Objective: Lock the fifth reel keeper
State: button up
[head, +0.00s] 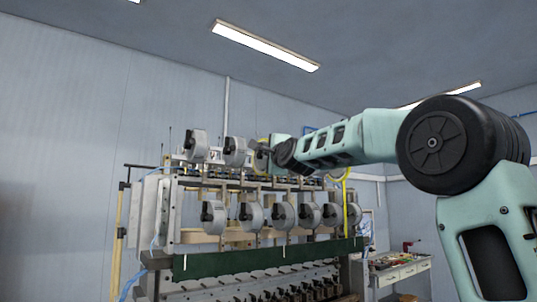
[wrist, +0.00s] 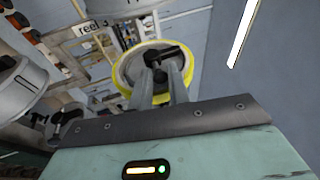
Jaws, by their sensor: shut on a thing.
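A grey reel with a yellow rim (wrist: 128,70) faces my gripper in the wrist view. Its black reel keeper (wrist: 163,55) sits at the hub, with an arm reaching to the upper right. My gripper (wrist: 161,78) has its two fingers close together at the keeper, shut on it; the fingers partly hide the hub. In the head view my gripper (head: 270,152) is at the upper row of the winder, and the yellow-edged reel there is mostly hidden behind it. Whether the keeper is locked cannot be told.
Two more upper reels (head: 236,151) stand left of my gripper. A lower row of several reels (head: 283,215) with black keepers hangs below. A neighbouring reel (wrist: 20,85) is close at the left in the wrist view. A yellow tube (head: 345,195) runs down at the right.

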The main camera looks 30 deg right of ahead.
jog(key=shift+s+d+b, duration=0.1)
jog(key=shift+s+b, duration=0.7)
jog(key=shift+b, duration=0.1)
jog(key=shift+s+b, duration=0.35)
jog(key=o, duration=0.5)
jog(key=shift+s, duration=0.1)
jog(key=shift+o, duration=0.2)
jog(key=s+a+b, duration=0.1)
jog(key=s+b, duration=0.2)
jog(key=s, duration=0.4)
jog(key=shift+a, duration=0.4)
